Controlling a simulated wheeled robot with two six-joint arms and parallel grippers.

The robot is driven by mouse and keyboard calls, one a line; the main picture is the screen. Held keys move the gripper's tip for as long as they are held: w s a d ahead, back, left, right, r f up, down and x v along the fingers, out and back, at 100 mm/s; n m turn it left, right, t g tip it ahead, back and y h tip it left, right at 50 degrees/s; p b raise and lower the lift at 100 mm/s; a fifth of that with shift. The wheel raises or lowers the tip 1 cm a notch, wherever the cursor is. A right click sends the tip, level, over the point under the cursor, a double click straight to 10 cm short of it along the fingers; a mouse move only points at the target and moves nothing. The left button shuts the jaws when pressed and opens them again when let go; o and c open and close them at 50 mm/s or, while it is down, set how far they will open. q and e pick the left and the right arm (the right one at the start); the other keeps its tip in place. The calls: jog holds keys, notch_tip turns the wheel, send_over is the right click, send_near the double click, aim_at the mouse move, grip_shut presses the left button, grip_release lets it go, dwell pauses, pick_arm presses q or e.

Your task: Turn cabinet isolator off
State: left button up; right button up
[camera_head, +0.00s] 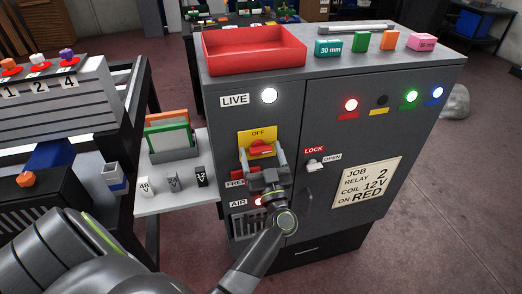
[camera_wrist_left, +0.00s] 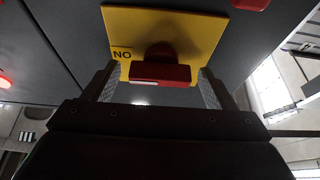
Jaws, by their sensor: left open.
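The cabinet isolator is a red rotary handle (camera_head: 260,147) on a yellow plate (camera_head: 258,134) marked OFF at its top, on the grey cabinet's front. The handle lies about level in the head view. In the left wrist view the red handle (camera_wrist_left: 160,73) and the yellow plate (camera_wrist_left: 128,25) show, with ON lettering upside down. My left gripper (camera_head: 263,162) is open in front of the isolator, its two fingers (camera_wrist_left: 162,88) to either side of the handle. Contact cannot be told. The white LIVE lamp (camera_head: 269,95) above is lit. My right gripper is not in view.
A LOCK/OPEN latch (camera_head: 315,165) and a job card (camera_head: 367,184) are on the cabinet front, right of the isolator. A red tray (camera_head: 254,62) and coloured blocks stand on top. A side shelf (camera_head: 178,200) with relays and a workbench are at left.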

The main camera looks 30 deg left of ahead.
pick_arm(q)
jog(key=shift+s+d, duration=0.1)
jog(key=shift+c, duration=0.3)
jog(key=c, duration=0.9)
jog(key=shift+c, duration=0.2)
jog(key=shift+n, duration=0.4)
jog(key=n+g+y, duration=0.1)
jog(key=n, duration=0.3)
jog(key=shift+g, duration=0.4)
jog(key=n+g, duration=0.2)
jog(key=n, duration=0.1)
jog(key=n+g+y+b, duration=0.1)
jog(key=n+g, duration=0.1)
jog(key=n, duration=0.2)
jog(key=shift+n, duration=0.3)
jog(key=n+g, duration=0.1)
jog(key=n, duration=0.4)
jog(key=shift+g+h+b, duration=0.3)
jog(key=shift+g+b, duration=0.1)
jog(key=n+g+h, duration=0.1)
jog(key=n, duration=0.3)
jog(key=shift+r+n+b, duration=0.1)
jog(key=shift+n+b, duration=0.2)
jog(key=shift+b, duration=0.05)
jog(key=shift+n, duration=0.3)
